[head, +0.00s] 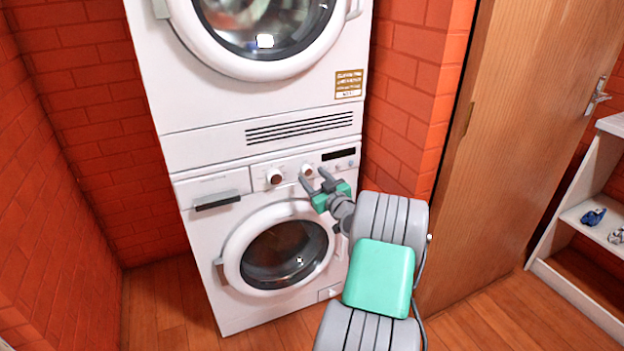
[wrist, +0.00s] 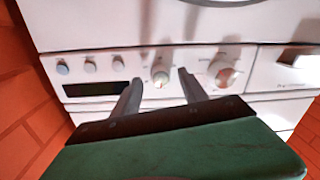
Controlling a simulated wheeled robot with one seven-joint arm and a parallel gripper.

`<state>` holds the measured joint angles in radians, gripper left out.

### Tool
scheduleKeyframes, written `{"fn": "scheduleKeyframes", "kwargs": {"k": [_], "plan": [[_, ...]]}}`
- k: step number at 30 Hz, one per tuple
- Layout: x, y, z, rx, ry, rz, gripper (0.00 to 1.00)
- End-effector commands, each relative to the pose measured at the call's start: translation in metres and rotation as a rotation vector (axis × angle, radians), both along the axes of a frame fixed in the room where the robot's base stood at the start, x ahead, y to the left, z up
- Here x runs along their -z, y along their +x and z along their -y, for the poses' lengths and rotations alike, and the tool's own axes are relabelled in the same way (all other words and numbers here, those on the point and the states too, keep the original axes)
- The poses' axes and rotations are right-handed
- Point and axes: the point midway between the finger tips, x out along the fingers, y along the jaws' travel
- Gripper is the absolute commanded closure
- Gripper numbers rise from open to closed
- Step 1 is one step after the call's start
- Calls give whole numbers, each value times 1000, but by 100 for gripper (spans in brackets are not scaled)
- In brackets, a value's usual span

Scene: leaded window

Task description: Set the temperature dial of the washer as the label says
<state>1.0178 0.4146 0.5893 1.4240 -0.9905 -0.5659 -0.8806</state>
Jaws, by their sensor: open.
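The washer (head: 232,300) is the lower white machine of a stack. Its panel has two round dials: a left dial (head: 274,176) and a right dial (head: 307,170). My gripper (head: 315,177) is open in front of the right dial. In the wrist view, that dial (wrist: 160,75) shows between the two finger tips, with a gap on each side. The other dial (wrist: 223,74) is outside the fingers. I cannot read which dial is for temperature. A gold and white label (head: 349,84) is on the upper machine; its text is too small to read.
The panel also has a dark display (head: 338,154), small buttons (wrist: 118,66) and a drawer with a dark handle (head: 218,201). The upper machine (head: 190,100) stands on the washer. Brick walls flank the stack, and a wooden door (head: 520,130) and white shelf (head: 590,215) are at right.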

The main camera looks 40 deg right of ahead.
Motion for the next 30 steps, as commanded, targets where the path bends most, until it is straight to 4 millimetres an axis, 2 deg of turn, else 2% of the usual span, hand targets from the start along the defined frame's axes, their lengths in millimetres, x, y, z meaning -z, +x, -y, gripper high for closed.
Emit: {"fn": "scheduleKeyframes", "kwargs": {"k": [3, 10, 27, 30], "plan": [[0, 9, 2, 0, 0, 0, 49], [0, 10, 2, 0, 1, -1, 49], [0, 10, 2, 0, 1, -1, 96], [0, 10, 2, 0, 1, -1, 100]]}}
